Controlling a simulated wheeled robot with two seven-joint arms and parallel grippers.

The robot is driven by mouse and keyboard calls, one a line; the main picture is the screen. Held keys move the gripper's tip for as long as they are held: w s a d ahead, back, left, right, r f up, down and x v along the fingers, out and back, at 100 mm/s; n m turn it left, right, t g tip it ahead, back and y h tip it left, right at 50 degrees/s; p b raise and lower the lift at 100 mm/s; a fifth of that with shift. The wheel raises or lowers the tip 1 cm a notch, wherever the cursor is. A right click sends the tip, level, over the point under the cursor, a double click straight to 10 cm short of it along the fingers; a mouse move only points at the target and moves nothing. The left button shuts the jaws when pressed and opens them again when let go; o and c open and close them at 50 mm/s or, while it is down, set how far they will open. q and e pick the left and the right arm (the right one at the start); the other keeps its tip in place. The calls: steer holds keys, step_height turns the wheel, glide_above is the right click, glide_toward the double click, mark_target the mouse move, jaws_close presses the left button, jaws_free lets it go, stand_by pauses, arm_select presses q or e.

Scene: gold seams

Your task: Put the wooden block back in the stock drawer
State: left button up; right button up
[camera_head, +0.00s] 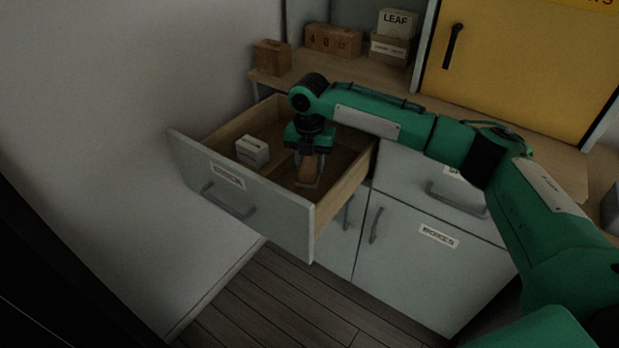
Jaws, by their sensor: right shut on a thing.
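The stock drawer (253,193) is pulled open from the cabinet at the left, its label too small to read surely. My right gripper (309,163) points down inside the drawer, right of the middle. A small white box (252,151) lies in the left part of the drawer. My left gripper is not in view.
On the counter stand a brown wooden box (272,57), a box with digits (333,40) and a box marked LEAF (397,23). A yellow cabinet door (520,60) is at the right. A "BOXES" cupboard (420,250) is below. The wall (110,90) is close to the drawer's left.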

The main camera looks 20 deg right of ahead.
mark_target(310, 162)
step_height(310, 162, down, 5)
steer(key=shift+r, duration=0.2)
steer(key=shift+f, duration=0.25)
steer(key=o, duration=0.9)
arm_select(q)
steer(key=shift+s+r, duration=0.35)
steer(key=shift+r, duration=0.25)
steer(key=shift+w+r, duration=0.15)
arm_select(e)
steer(key=shift+r, duration=0.15)
steer(key=shift+r, duration=0.35)
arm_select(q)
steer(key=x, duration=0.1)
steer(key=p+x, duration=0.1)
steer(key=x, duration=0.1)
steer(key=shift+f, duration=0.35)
arm_select(e)
step_height(310, 162, up, 11)
steer(key=shift+r, duration=0.1)
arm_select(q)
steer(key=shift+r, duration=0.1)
